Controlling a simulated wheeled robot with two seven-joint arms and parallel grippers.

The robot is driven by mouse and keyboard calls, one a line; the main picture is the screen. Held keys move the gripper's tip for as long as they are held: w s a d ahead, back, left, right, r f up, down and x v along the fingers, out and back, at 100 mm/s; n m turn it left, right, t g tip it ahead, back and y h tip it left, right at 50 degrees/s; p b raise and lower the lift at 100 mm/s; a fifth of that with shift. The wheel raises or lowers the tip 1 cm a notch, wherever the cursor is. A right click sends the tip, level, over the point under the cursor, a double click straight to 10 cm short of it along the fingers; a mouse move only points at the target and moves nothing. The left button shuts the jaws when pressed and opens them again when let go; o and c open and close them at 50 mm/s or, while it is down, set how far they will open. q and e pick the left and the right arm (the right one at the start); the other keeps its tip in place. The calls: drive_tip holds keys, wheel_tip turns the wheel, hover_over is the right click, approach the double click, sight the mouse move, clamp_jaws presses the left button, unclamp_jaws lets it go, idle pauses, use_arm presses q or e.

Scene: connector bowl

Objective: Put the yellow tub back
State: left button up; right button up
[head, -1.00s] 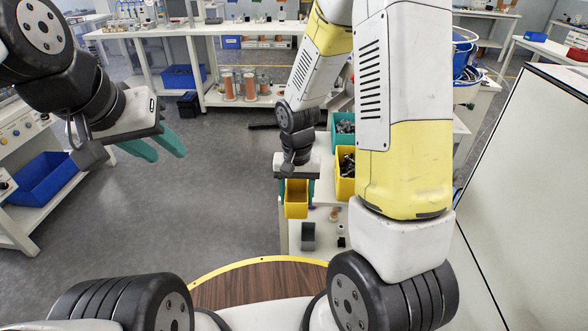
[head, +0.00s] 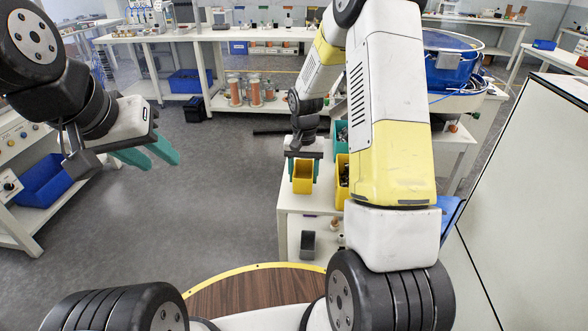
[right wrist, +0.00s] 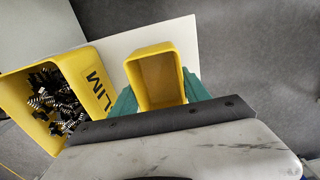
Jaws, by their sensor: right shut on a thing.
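A small yellow tub (head: 303,181) is held upright between the teal fingers of my right gripper (head: 304,169), at the near end of a white bench (head: 290,203). In the right wrist view the tub (right wrist: 157,78) looks empty, with a finger on each side. I cannot tell whether its base touches the bench. A larger yellow bin (head: 342,168) stands just to the right, partly hidden by my right arm. In the right wrist view this bin (right wrist: 95,80) holds dark connectors. My left gripper (head: 147,156) is open and empty, out over the floor at the left.
A teal bin (head: 340,132) stands behind the yellow bin. A grey container (head: 307,244) sits lower down on the bench's shelf. A blue bowl-shaped machine (head: 455,65) stands at the right. A white panel (head: 530,190) fills the far right. Open floor (head: 220,200) lies left of the bench.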

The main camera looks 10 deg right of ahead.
drive_tip(key=shift+f, duration=1.75)
drive_tip(key=shift+f, duration=0.2)
drive_tip(key=o, duration=1.4)
drive_tip(key=s+r+t, duration=0.1)
drive_tip(key=s+r, duration=0.1)
drive_tip(key=r, duration=0.8)
drive_tip(key=s+r, duration=0.2)
drive_tip(key=r, duration=0.8)
drive_tip(key=s+r+n+t, duration=0.1)
drive_tip(key=s+r, duration=0.2)
drive_tip(key=s, duration=0.3)
drive_tip(key=s+a+r+n+t+y, duration=0.1)
drive_tip(key=s+r+t, duration=0.1)
drive_tip(key=s+r, duration=0.2)
drive_tip(key=s+a+r+n+t+y, duration=0.1)
drive_tip(key=s+r, duration=0.3)
drive_tip(key=s, duration=0.6)
drive_tip(key=shift+s+a+r+n+t, duration=0.2)
drive_tip(key=shift+n+t, duration=0.2)
drive_tip(key=shift+t, duration=0.2)
